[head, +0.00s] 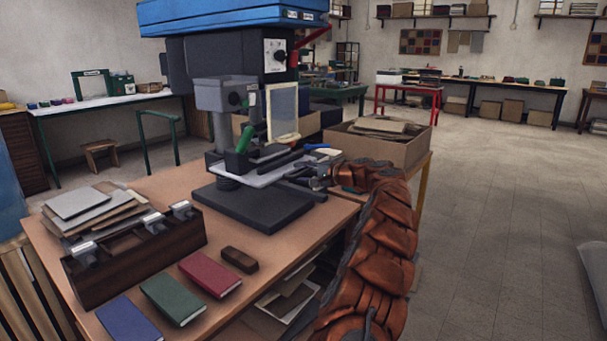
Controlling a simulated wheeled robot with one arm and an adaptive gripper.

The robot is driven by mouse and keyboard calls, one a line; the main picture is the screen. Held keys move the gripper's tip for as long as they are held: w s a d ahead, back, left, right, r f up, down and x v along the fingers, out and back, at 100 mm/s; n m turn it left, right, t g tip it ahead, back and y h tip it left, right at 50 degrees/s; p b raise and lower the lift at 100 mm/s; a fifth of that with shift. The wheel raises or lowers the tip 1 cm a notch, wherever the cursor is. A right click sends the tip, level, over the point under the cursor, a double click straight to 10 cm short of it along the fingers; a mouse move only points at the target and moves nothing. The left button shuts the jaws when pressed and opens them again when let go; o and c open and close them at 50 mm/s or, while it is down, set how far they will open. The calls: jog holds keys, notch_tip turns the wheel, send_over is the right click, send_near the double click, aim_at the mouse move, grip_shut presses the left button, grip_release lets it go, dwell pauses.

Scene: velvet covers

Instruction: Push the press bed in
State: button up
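The press (215,95) stands on the near wooden table, with a grey head above a dark flat base (265,212). Its bed looks to be the pale plate (262,176), which sits under the head and sticks out toward the right. A green handle (246,137) and a pale framed panel (283,110) rise above it. My gripper (312,176) is at the right end of the bed, at about its height. It is small and dark among other dark parts, so I cannot tell whether its fingers touch the bed or are open.
Blue (125,318), green (175,298) and red (210,272) books lie on the table (225,237) in front, with a dark brown block (239,260). A wooden rack (135,265) stands left. A cardboard box (377,145) is behind my gripper. Open floor (500,220) lies right.

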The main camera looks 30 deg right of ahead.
jog(key=shift+s, duration=0.15)
jog(key=v, duration=1.1)
jog(key=shift+s+d, duration=0.2)
jog(key=shift+s, duration=0.1)
jog(key=shift+r, duration=0.15)
jog(key=shift+p+x, duration=4.8)
jog(key=shift+x, duration=0.7)
grip_shut()
